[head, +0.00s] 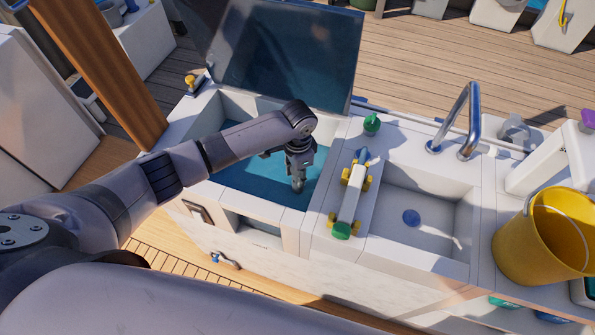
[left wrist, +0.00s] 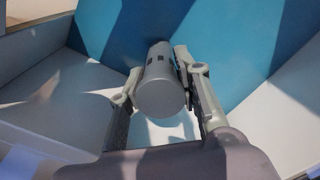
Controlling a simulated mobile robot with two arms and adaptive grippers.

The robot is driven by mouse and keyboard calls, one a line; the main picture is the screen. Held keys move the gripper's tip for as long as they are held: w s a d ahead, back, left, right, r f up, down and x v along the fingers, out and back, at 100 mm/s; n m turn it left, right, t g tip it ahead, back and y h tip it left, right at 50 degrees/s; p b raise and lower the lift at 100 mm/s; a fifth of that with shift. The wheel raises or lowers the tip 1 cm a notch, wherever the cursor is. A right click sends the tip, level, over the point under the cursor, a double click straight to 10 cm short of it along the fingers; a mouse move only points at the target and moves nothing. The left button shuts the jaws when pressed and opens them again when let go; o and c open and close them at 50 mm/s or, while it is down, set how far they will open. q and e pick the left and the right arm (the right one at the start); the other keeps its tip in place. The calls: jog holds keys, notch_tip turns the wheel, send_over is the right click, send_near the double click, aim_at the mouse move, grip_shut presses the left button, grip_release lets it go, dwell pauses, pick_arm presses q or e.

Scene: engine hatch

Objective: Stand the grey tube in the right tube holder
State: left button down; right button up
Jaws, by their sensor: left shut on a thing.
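The grey tube (left wrist: 162,88) is a smooth cylinder, seen in the left wrist view with its round end toward the camera. My left gripper (left wrist: 165,90) is shut on it, one finger on each side. In the head view my left gripper (head: 298,176) reaches down into the open hatch compartment (head: 235,105), above its blue floor, near the right wall. The tube is hard to tell apart from the fingers there. I cannot make out the right tube holder in either view. My right gripper is not in view.
A dark lid (head: 285,50) stands raised behind the hatch. To the right are a white part with yellow fittings (head: 350,195), a sink (head: 430,190) with a tap (head: 470,105), and a yellow bucket (head: 540,240). A wooden post (head: 100,70) rises at left.

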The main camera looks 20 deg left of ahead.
pick_arm(q)
jog(key=shift+f+b, duration=0.35)
jog(key=shift+f, duration=0.25)
jog(key=c, duration=1.4)
grip_release()
jog(key=shift+c, duration=0.2)
notch_tip(320, 180, up, 11)
jog(key=p, duration=1.2)
jog(key=shift+s, duration=0.1)
